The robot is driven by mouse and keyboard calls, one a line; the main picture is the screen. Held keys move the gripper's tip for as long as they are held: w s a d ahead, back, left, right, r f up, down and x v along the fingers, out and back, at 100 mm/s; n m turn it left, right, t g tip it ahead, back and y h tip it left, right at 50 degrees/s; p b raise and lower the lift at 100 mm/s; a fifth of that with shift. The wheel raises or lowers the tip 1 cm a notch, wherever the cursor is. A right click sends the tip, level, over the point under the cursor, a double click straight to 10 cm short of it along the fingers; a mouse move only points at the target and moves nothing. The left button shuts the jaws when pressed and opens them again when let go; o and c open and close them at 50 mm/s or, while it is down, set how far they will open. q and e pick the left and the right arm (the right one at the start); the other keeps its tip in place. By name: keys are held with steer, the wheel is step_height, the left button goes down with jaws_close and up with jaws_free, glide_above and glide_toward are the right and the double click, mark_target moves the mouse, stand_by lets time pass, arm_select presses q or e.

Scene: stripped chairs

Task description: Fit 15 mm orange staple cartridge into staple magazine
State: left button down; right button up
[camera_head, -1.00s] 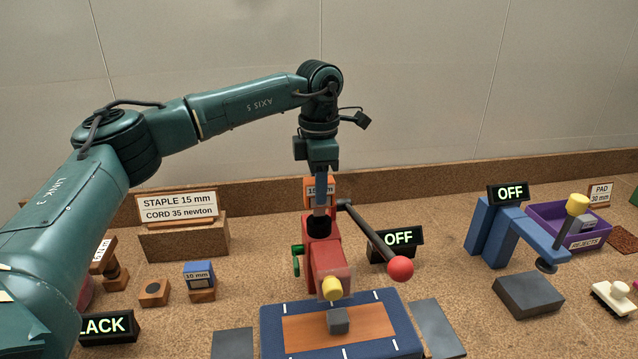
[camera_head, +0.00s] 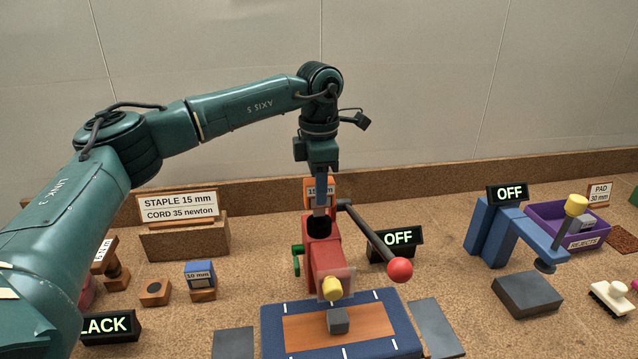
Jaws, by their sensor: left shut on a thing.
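The orange staple cartridge (camera_head: 311,191), with a white label that partly reads 15, is upright above the red stapling tool. My left gripper (camera_head: 321,196) points straight down and is shut on the cartridge, its fingers hiding part of it. The dark round opening of the staple magazine (camera_head: 318,226) is on top of the red body (camera_head: 324,255), just below the fingers. I cannot tell whether the cartridge touches the magazine. My right gripper is not in view.
A lever with a red ball (camera_head: 400,270) juts right from the red tool. A blue 10 mm cartridge (camera_head: 199,273) stands on a wooden block at left. A blue press (camera_head: 510,232), a purple rejects bin (camera_head: 547,214) and OFF signs (camera_head: 398,238) stand at right.

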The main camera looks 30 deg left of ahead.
arm_select(q)
steer(key=shift+f, duration=0.25)
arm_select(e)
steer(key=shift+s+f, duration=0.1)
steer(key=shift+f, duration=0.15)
arm_select(q)
steer(key=shift+f+b, duration=0.4)
steer(key=shift+f, duration=0.1)
steer(key=shift+f+b, duration=0.5)
steer(key=shift+f, duration=0.5)
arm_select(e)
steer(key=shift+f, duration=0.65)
arm_select(q)
steer(key=c, duration=1)
jaws_free()
steer(key=shift+f, duration=0.1)
step_height(320, 180, up, 13)
steer(key=shift+r+b, duration=0.15)
steer(key=shift+b, duration=0.25)
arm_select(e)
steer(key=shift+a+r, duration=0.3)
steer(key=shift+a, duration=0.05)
